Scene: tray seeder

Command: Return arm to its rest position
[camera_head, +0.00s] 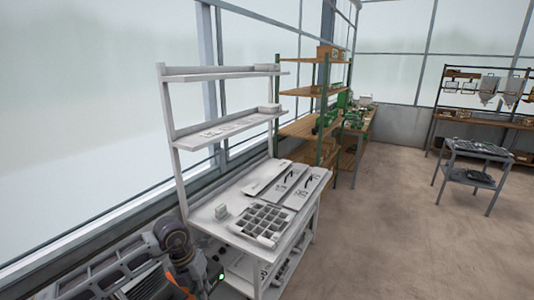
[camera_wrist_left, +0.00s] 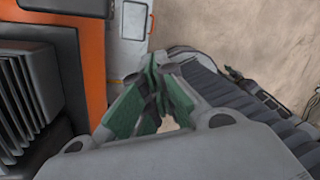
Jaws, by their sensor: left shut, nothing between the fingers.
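My left arm shows at the bottom left of the head view, folded low beside the white workbench (camera_head: 225,228). Its gripper does not show clearly there. In the left wrist view my left gripper (camera_wrist_left: 158,82) is shut, with its green-padded fingers together and nothing between them. It points down past my own orange and grey body, with bare floor beyond. My right gripper is in neither view.
A grey cart (camera_head: 478,148) stands at the right. The floor (camera_head: 400,235) between is clear.

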